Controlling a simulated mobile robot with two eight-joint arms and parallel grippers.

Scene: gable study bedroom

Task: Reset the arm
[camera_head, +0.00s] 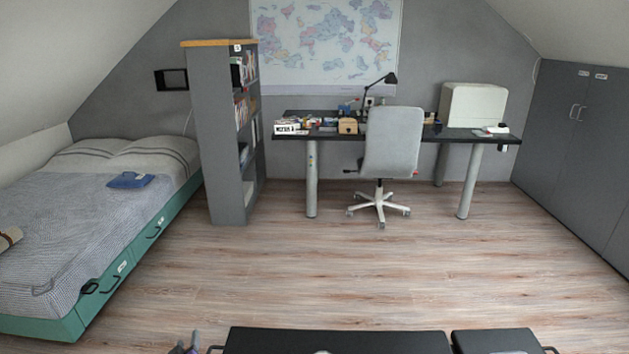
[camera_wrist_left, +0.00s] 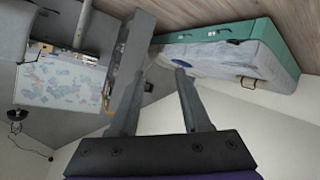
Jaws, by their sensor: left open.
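My left gripper (camera_head: 185,346) barely shows at the bottom edge of the head view, left of centre. In the left wrist view, its two grey fingers (camera_wrist_left: 158,70) stand apart with nothing between them, so it is open and empty. The wrist view is tilted, with the room turned around. The fingers point across open air toward the bed and bookshelf side of the room. I cannot make out my right gripper in either view.
A bed with a green frame (camera_head: 150,235) stands at the left, a blue item (camera_head: 131,180) on it. Beyond are a grey bookshelf (camera_head: 212,140), a dark desk (camera_head: 430,137) and a grey chair (camera_head: 391,142). Wardrobes (camera_head: 577,140) line the right. The wooden floor (camera_head: 330,270) is clear.

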